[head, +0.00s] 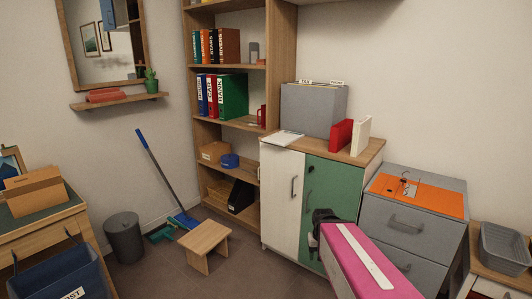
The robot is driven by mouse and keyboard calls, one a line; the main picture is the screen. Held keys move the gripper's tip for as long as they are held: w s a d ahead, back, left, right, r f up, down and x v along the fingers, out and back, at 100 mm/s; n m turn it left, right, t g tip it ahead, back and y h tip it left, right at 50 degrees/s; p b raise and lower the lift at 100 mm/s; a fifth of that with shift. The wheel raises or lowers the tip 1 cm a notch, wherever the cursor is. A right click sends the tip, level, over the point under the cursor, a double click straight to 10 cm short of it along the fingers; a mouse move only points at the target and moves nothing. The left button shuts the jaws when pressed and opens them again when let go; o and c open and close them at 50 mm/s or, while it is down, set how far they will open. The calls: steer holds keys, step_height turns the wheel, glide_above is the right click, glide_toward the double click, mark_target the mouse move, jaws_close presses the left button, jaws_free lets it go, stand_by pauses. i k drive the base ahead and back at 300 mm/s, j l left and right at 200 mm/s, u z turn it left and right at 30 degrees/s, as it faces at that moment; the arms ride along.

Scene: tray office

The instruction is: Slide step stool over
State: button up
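A small light-wood step stool (207,237) stands upright on the brown tiled floor, left of the white-and-green cabinet and in front of the bookshelf. Its top and legs are in clear view, with nothing on the top. A dark part at the end of my pink arm, which looks like my gripper (322,220), shows in front of the cabinet's green door. It is to the right of the stool and apart from it in the picture. Its fingers are too small and dark to tell whether they are open or shut.
A blue broom (160,170) leans behind the stool beside a green dustpan (160,233). A grey bin (123,238) stands left. The cabinet (283,195) and grey drawer unit (405,222) line the right. A blue tote (62,278) is front left. Floor before the stool is clear.

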mark_target(209, 235)
steer(key=i+j+u, duration=0.1)
steer(key=u, duration=0.3)
steer(key=i+j+u, duration=0.1)
steer(key=u, duration=0.3)
steer(key=i+j+u, duration=0.1)
steer(key=u, duration=0.3)
steer(key=i+j, duration=0.1)
steer(key=i, duration=0.4)
steer(key=i+j, duration=0.15)
steer(key=i, duration=0.35)
